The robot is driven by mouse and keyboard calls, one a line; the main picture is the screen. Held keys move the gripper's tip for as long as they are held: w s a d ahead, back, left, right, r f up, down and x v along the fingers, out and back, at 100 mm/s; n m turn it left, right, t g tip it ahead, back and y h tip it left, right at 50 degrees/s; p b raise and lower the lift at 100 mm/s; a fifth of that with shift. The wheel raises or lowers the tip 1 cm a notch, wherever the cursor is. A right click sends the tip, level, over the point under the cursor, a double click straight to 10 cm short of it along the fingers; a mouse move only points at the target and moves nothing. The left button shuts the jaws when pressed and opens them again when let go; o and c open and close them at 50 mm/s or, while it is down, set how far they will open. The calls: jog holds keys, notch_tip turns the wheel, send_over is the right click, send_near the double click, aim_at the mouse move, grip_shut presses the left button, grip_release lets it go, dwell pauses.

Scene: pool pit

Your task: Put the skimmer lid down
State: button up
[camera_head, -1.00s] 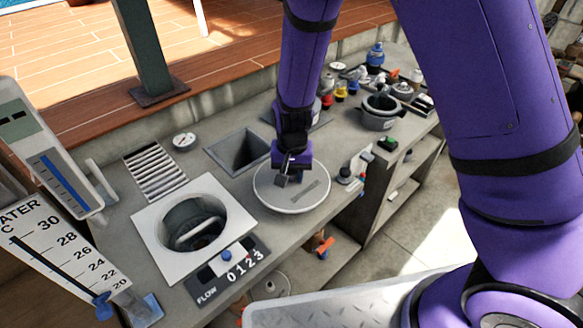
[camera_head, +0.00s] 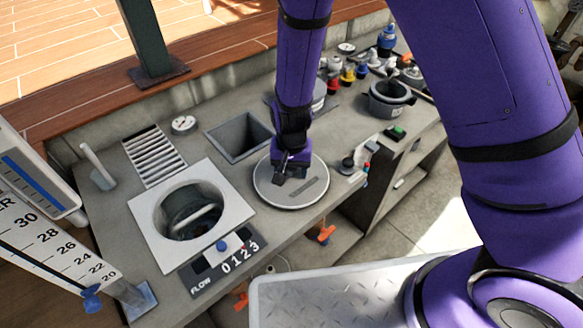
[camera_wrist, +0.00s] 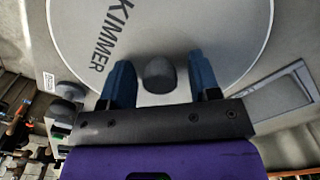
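The skimmer lid (camera_head: 312,200) is a round, light grey disc with dark lettering. It appears to lie flat on the grey counter, right of the round skimmer opening. The lettering "KIMMER" shows on the lid in the wrist view (camera_wrist: 190,30). A dark round knob (camera_wrist: 160,76) stands on the lid. My gripper (camera_wrist: 161,85) is over the lid with one blue finger on each side of the knob. A narrow gap shows on both sides, so it is open around the knob. It also shows in the head view (camera_head: 289,176). The skimmer opening (camera_head: 149,214) is uncovered in its white square frame.
A square pit (camera_head: 240,137) lies behind the lid, and a slatted grate (camera_head: 153,157) is to its left. The flow panel (camera_head: 224,264) is in front. Small fittings (camera_head: 356,165) stand close to the lid's right. A grey pot (camera_head: 390,98) is farther right.

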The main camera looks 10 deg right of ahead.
notch_tip(320, 180, up, 12)
jog(key=shift+r, duration=0.15)
dwell(0.6)
